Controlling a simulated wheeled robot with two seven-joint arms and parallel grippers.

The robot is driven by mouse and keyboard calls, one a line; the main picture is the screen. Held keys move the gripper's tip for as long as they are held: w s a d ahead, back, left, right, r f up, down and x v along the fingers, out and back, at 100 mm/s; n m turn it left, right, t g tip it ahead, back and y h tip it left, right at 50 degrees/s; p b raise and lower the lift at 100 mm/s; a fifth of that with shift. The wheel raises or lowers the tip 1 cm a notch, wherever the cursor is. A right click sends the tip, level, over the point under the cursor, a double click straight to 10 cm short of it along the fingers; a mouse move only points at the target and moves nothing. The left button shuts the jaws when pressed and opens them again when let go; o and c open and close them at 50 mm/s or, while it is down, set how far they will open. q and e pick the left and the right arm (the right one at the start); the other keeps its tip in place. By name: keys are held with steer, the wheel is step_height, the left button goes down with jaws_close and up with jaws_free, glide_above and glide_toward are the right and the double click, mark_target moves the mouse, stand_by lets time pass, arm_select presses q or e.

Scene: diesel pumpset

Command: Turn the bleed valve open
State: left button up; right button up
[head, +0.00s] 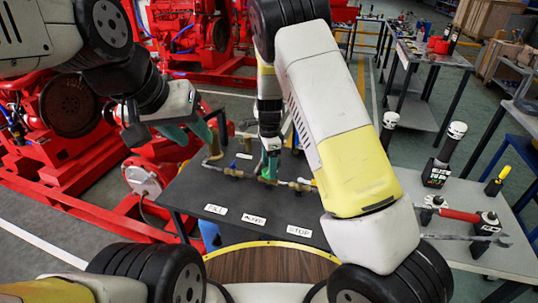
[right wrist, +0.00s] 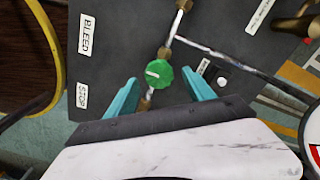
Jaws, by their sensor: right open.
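The bleed valve's round green knob (right wrist: 158,74), with a white mark on its face, sits on a brass-fitted pipe on the dark panel. The white BLEED label (right wrist: 87,35) is to its left in the right wrist view. My right gripper (right wrist: 162,84) is open. Its teal fingers are on either side of the knob's lower part, with small gaps visible; I cannot tell contact. In the head view my right gripper (head: 270,152) is over the pipework and hides part of the knob. My left gripper (head: 190,134) is open and empty, left of the panel.
The dark panel (head: 200,187) also carries a blue-handled valve (head: 232,165) and a STOP label (head: 299,231). Red machinery (head: 70,130) stands at the left. A grey bench (head: 465,257) with tools is at the right.

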steer(key=shift+f, duration=0.75)
jaws_close()
